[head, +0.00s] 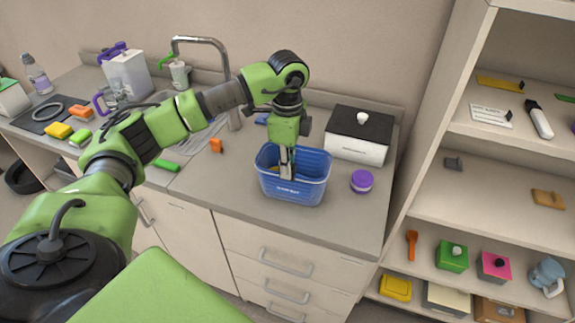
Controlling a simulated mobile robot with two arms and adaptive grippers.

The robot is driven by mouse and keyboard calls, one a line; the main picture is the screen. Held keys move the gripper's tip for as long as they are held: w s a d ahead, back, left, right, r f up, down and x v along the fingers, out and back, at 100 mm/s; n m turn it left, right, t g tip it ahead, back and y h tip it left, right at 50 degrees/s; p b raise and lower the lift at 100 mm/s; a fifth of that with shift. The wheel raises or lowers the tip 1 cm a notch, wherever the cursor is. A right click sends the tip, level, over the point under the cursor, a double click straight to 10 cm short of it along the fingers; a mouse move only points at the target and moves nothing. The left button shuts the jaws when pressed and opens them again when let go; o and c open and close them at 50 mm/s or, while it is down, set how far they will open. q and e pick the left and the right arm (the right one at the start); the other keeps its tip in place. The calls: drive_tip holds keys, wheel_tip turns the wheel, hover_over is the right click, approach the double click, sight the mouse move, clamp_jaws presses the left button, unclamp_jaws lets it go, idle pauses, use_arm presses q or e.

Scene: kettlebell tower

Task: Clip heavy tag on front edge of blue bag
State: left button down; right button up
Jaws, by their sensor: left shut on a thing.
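The blue bag (314,187) stands on the counter as an open, ribbed blue container with pale lettering on its front. My left gripper (287,168) reaches down from above, over the bag's opening and close to its front rim. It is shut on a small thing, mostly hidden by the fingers. I cannot clearly make out this thing as the heavy tag, nor whether it touches the rim. Something yellow shows inside the bag at the left. My right gripper is not in view.
A black-topped white box (357,150) and a purple-lidded jar (361,181) stand right of the bag. An orange piece (216,146) lies to its left. The faucet (205,42) rises behind my left arm. Shelves (490,190) with several items stand at right.

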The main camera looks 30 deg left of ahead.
use_arm(q)
drive_tip(key=shift+f, duration=0.25)
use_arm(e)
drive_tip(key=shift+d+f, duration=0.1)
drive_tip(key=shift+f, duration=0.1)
use_arm(q)
drive_tip(key=c, duration=2)
unclamp_jaws()
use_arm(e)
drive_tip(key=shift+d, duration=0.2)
use_arm(q)
wheel_tip(320, 180, up, 12)
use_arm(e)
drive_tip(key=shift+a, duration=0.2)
